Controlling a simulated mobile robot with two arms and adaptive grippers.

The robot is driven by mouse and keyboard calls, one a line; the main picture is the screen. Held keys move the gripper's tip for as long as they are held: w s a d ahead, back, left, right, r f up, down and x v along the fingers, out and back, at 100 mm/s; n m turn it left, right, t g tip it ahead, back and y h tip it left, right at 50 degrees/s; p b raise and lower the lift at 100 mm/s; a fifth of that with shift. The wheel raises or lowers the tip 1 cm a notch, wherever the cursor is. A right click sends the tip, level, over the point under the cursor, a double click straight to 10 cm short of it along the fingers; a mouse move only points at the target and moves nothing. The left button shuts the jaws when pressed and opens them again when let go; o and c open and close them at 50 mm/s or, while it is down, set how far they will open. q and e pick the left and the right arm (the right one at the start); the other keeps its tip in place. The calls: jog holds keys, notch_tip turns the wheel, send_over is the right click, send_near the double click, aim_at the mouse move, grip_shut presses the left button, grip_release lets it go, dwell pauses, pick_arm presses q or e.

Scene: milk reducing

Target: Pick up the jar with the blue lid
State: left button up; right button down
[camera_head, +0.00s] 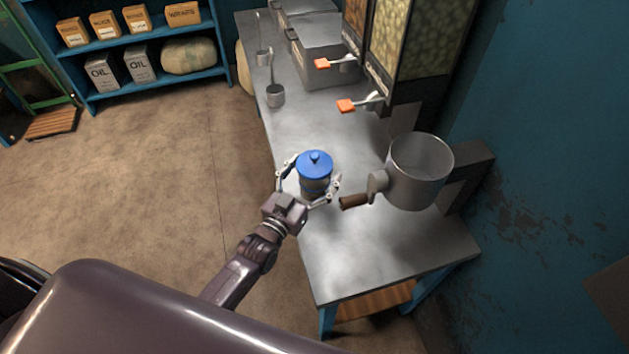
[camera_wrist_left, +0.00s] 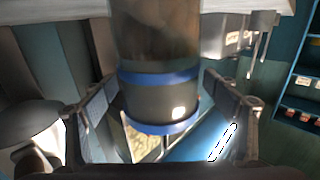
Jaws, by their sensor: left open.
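The jar with the blue lid (camera_head: 315,163) stands upright on the metal counter (camera_head: 365,262), close to its left edge in the head view. My left gripper (camera_head: 312,173) is open around the jar, with one finger on each side of it. In the left wrist view the jar (camera_wrist_left: 158,101) fills the middle between the two spread fingers (camera_wrist_left: 160,120), and small gaps show beside it. That view looks upside down, with the lid toward the bottom. My right gripper is not in view.
A metal pot (camera_head: 418,180) with a brown handle stands just right of the jar; the handle points near my right-hand finger. Dispensers with orange levers (camera_head: 347,106) and ladles (camera_head: 275,95) are farther back. The counter's near end is clear.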

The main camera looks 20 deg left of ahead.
pick_arm(q)
jog(key=shift+c, duration=0.2)
jog(key=c, duration=1.3)
jog(key=shift+c, duration=1.3)
jog(key=shift+r, duration=0.15)
